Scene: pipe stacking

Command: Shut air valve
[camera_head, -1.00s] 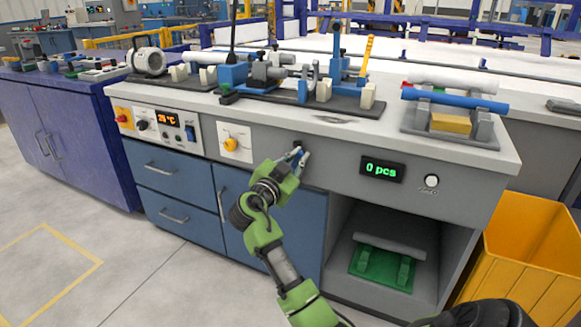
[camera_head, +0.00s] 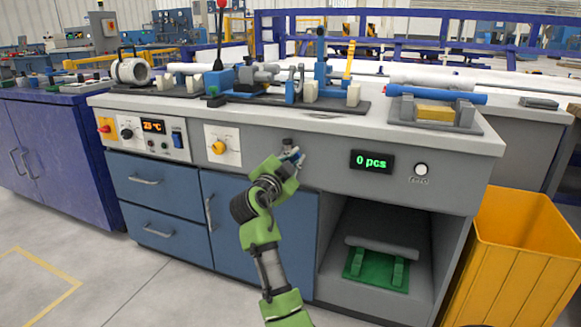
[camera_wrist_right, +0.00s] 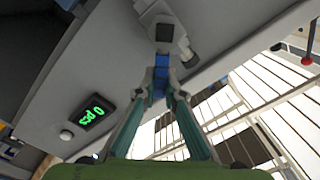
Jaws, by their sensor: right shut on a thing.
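The air valve is a small grey fitting (camera_head: 288,142) on the front panel of the workbench, between the yellow knob and the counter display. In the right wrist view its grey body (camera_wrist_right: 166,33) is at the top, with a blue handle (camera_wrist_right: 161,73) pointing towards my gripper. My right gripper (camera_head: 293,157) is at the valve, just below the fitting. In the right wrist view its fingertips (camera_wrist_right: 160,94) are closed on the blue handle. In the head view the fingers partly hide the handle. My left gripper is not in view.
The workbench top (camera_head: 330,122) juts out above the panel. A yellow knob (camera_head: 218,147) is to the left, and a counter display (camera_head: 371,161) reading "0 pcs" is to the right. A yellow bin (camera_head: 520,250) stands at the right. The floor in front is clear.

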